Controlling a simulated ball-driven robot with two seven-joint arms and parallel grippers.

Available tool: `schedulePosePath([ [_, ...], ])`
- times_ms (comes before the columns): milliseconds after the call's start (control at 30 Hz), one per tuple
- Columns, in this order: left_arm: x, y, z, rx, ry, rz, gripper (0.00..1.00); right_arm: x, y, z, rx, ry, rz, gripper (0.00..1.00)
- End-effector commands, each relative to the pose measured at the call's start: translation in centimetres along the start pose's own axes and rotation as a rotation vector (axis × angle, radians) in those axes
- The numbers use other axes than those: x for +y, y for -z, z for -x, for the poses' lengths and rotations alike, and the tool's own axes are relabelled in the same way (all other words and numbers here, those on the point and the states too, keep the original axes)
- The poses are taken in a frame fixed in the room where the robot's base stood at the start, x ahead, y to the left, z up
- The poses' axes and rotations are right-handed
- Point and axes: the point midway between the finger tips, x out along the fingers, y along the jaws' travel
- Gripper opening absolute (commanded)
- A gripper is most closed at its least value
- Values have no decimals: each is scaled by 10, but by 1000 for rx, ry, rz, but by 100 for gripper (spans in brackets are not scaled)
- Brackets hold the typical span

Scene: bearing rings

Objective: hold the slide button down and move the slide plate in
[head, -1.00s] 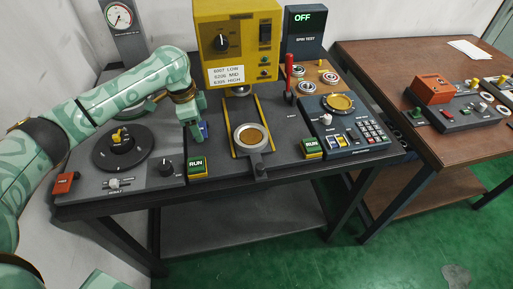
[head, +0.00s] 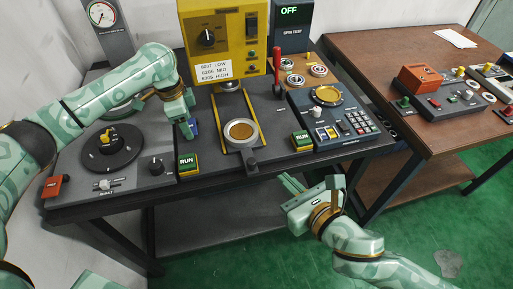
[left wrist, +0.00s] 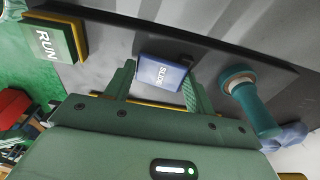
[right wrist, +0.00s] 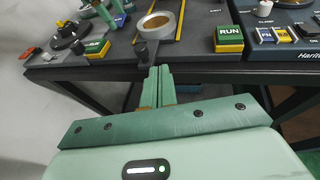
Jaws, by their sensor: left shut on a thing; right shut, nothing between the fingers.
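The blue slide button (left wrist: 162,73) sits between the fingers of my left gripper (left wrist: 160,85) in the left wrist view, its label facing up. In the head view that gripper (head: 190,132) is low at the panel, and a bit of blue button (head: 195,125) shows beside it. The slide plate (head: 252,144), a grey ring holder with a brass-coloured disc, lies on yellow-edged rails with a dark knob (head: 252,163) at its front. My right gripper (head: 291,185) is shut and empty, in front of the bench edge. In the right wrist view its fingertips (right wrist: 159,72) are just below the knob (right wrist: 143,50), apart from it.
The yellow press (head: 224,40) stands behind the rails. Green RUN buttons (head: 188,163) (head: 302,140) flank the plate. A red lever (head: 277,65) and a keypad console (head: 345,125) are to the right. Open floor lies before the bench.

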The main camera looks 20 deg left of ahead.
Motion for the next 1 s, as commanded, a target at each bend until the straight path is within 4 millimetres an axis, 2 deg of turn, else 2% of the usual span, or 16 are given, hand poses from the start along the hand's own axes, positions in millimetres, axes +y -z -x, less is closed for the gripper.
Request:
schedulePosePath([
  [167,2,-1,-3,-4,-7,-2,33,2,-1,-24,-2,-2,8,0],
  [400,2,-1,-3,-4,-7,-2,33,2,-2,-76,-3,-1,4,0],
  [600,2,-1,-3,-4,-7,-2,33,1,-6,-112,-2,-1,4,0],
  [800,2,-1,-3,-4,-6,-2,33,1,-11,-131,-1,-2,5,0],
  [1000,2,-1,-3,-4,-6,-1,33,1,-13,-135,-1,-3,4,0],
])
